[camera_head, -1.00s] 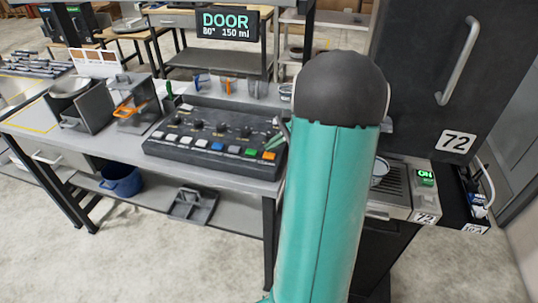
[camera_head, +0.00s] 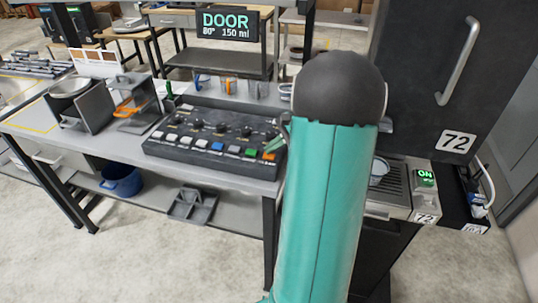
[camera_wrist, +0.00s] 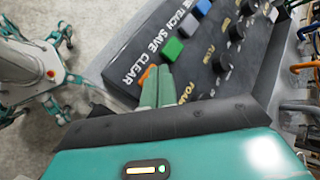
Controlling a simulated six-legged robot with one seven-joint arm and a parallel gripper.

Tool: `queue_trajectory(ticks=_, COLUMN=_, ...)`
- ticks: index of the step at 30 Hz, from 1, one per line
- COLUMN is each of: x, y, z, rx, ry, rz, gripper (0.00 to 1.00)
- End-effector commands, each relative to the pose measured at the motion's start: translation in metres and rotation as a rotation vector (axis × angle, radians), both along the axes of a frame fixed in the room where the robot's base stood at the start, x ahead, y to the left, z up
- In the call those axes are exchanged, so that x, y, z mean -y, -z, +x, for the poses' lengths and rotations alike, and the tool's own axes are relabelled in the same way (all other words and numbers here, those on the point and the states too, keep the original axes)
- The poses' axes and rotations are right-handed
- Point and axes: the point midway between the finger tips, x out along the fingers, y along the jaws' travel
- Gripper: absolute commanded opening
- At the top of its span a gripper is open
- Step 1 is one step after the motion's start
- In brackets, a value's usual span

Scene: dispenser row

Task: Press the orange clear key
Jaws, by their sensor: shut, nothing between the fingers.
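The black control panel (camera_head: 215,141) stands on the grey bench with a row of coloured keys. The orange clear key (camera_head: 269,155) is at the right end of its front row, beside a green key (camera_head: 251,152). In the wrist view, the orange key (camera_wrist: 146,76) shows beside the printed word CLEAR, partly covered by my fingers. My gripper (camera_wrist: 159,69) is shut and empty, its green fingertips right by the orange key. In the head view, my gripper (camera_head: 275,145) shows just above and behind the key. I cannot tell whether the tips touch it.
Black knobs (camera_wrist: 221,63) stand on the panel near my fingers. A dark cabinet (camera_head: 440,70) and a machine with a lit ON display (camera_head: 425,179) stand to the right. Cups hang behind the panel.

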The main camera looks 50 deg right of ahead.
Motion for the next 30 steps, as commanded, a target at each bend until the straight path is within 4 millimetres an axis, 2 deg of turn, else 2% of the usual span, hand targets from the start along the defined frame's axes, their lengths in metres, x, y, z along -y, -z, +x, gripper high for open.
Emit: queue_trajectory(ticks=30, x=-0.0001, y=0.0089, z=-0.0001, rx=0.0, ry=-0.002, rz=0.0, gripper=0.0)
